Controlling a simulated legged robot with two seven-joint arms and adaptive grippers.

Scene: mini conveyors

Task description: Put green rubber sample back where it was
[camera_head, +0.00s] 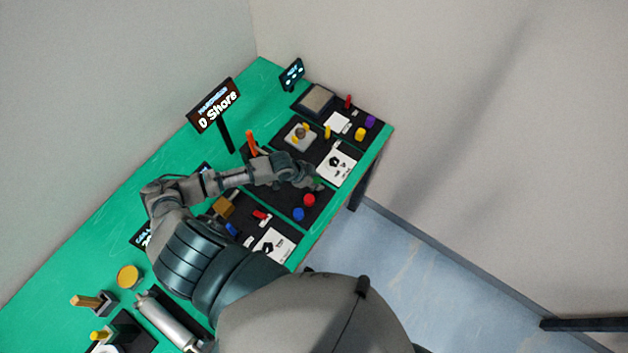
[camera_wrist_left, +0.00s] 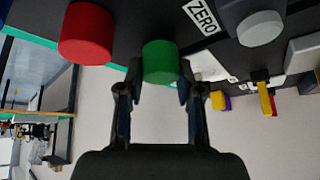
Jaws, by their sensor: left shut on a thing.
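The green rubber sample (camera_wrist_left: 161,62) is a short green cylinder between the fingertips of my left gripper (camera_wrist_left: 160,80) in the left wrist view. My left gripper is shut on it, close to a black surface. In the head view my left gripper (camera_head: 315,184) is over a black mat (camera_head: 288,186), and only a sliver of green shows at its tip. A red cylinder (camera_head: 309,200) stands beside it; it also shows in the left wrist view (camera_wrist_left: 87,33). A blue piece (camera_head: 298,214) lies near the red one. My right gripper is not in view.
A white card (camera_head: 337,166) lies just beyond the gripper, and another (camera_head: 275,246) lies nearer. A sign (camera_head: 214,105) on a post stands behind my arm. The green table's edge (camera_head: 345,192) is close on the right.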

